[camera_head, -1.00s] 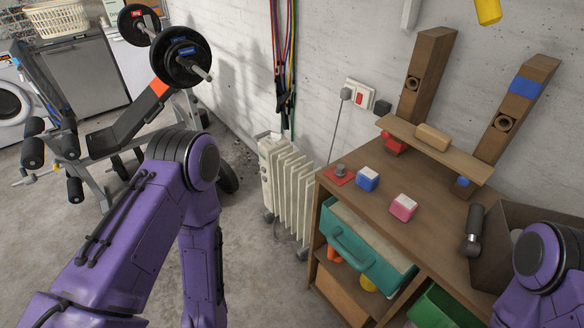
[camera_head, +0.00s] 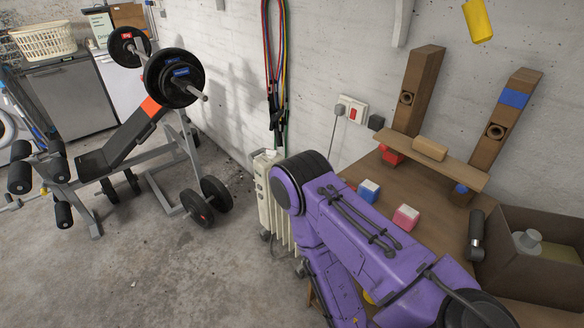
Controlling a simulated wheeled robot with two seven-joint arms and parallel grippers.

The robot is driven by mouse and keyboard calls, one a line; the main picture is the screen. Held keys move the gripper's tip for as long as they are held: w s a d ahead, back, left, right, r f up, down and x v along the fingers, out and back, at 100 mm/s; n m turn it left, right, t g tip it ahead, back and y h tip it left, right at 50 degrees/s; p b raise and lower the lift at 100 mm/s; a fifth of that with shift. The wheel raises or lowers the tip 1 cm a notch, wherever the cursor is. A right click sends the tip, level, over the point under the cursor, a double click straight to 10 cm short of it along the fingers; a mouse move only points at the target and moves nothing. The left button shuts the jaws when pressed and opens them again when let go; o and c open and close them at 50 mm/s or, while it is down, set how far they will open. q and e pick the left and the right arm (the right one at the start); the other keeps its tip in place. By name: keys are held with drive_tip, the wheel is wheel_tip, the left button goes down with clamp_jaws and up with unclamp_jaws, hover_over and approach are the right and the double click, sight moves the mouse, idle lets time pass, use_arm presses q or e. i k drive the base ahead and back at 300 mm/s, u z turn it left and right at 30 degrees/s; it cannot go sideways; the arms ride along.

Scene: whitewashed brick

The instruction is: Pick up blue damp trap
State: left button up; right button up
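The blue damp trap (camera_head: 368,191), a small blue box with a white top, stands on the wooden workbench near its left end. A similar pink box (camera_head: 405,217) with a white top stands to its right and nearer. One of my purple arms crosses the front of the bench from the lower right, its raised joint just left of the blue box in the picture. That arm hides much of the bench's left end and front. Neither gripper is in view, and nothing visible touches the blue box.
A plank with a wooden block (camera_head: 430,147) bridges the bench behind the boxes, between two wooden speakers (camera_head: 416,90). A dark hand tool (camera_head: 476,235) and an open brown box (camera_head: 545,265) stand right. A white radiator (camera_head: 264,195) is left of the bench.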

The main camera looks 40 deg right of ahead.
sight(369, 191)
drive_tip(key=u, duration=0.45)
drive_tip(key=i, duration=1.5)
drive_tip(key=z, duration=3.05)
